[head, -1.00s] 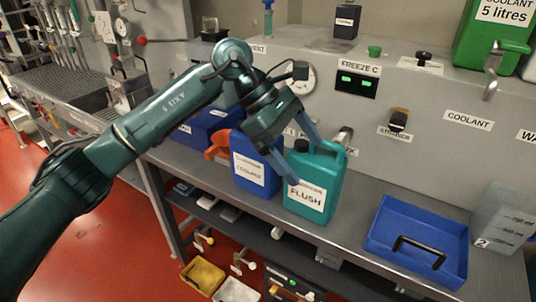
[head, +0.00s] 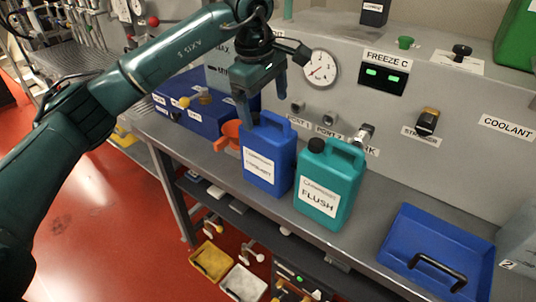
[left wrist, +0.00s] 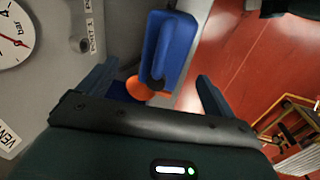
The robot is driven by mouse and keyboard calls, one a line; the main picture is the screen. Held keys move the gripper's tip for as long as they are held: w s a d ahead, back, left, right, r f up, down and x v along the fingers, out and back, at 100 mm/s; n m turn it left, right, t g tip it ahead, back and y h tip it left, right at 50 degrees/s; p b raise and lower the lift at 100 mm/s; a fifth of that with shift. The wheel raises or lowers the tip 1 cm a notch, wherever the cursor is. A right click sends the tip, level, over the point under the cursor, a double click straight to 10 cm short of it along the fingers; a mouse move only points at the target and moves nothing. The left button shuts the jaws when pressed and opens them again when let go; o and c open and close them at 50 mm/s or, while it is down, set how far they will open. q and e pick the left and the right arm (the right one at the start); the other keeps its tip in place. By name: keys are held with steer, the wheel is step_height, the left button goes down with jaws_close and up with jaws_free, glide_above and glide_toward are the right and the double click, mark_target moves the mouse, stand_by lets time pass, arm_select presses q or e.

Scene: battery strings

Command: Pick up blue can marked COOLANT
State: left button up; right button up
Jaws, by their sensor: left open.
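The blue can (head: 268,155) with a white COOLANT label stands upright on the grey bench in the head view. Its top and handle show in the left wrist view (left wrist: 170,48). My left gripper (head: 262,108) is open and empty, with its fingers pointing down above and around the can's top; I cannot tell whether they touch it. In the left wrist view the can lies between and beyond the fingers. My right gripper is not in view.
A teal FLUSH can (head: 330,185) stands close to the right of the blue can. An orange funnel (head: 229,136) and a blue box (head: 195,108) are to its left. A blue tray (head: 440,250) is at the right. A gauge panel stands behind.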

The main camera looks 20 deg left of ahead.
mark_target(265, 114)
arm_select(q)
step_height(265, 114, down, 5)
steer(key=shift+w+d+f+p, duration=0.1)
steer(key=shift+w+f+p, duration=0.05)
steer(key=shift+p, duration=0.55)
steer(key=c, duration=1.3)
steer(key=shift+w+r, duration=0.1)
steer(key=shift+r, duration=0.2)
steer(key=shift+c, duration=0.2)
